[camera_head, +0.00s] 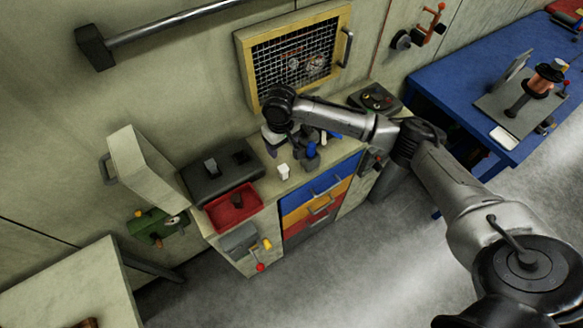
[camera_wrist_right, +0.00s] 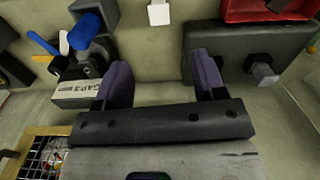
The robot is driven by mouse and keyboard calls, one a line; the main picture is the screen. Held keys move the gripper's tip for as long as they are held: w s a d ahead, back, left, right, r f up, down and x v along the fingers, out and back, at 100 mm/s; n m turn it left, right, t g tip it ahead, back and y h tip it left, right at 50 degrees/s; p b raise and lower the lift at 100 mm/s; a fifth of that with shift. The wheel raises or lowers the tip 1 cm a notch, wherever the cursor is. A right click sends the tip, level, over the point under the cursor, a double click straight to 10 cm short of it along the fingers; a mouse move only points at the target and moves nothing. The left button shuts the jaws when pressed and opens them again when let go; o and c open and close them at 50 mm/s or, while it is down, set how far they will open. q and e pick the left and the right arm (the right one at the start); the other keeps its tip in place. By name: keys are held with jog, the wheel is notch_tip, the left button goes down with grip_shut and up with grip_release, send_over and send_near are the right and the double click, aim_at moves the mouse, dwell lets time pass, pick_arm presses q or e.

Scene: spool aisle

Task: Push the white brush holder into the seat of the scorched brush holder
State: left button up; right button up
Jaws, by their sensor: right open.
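A small white block, which looks like the white brush holder (camera_head: 284,172), stands on the counter; in the right wrist view it shows at the top edge (camera_wrist_right: 159,13). My right gripper (camera_head: 271,146) is over the counter behind it; its two purple fingers (camera_wrist_right: 159,65) are apart with nothing between them, and the white block is beyond their tips. A dark piece lies in the red tray (camera_head: 222,217); I cannot tell whether it is the scorched brush holder. A black box (camera_head: 195,184) with a grey block on top is beside the tray. I cannot identify the seat. My left gripper is out of view.
Blue-handled tools (camera_wrist_right: 84,32) and a labelled pale block (camera_wrist_right: 75,95) are close to one finger. A yellow-framed mesh window (camera_head: 297,55) is behind the counter. Drawers (camera_head: 316,193) are below it. A blue table (camera_head: 455,75) stands at the right.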

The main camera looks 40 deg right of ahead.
aim_at(283, 168)
jog(key=shift+m, duration=0.5)
notch_tip(283, 168, down, 14)
jog(key=shift+r+p, duration=0.1)
jog(key=shift+p, duration=0.25)
jog(key=shift+c, duration=0.3)
jog(key=c, duration=1)
jog(key=shift+o, duration=0.2)
jog(key=shift+r, duration=0.1)
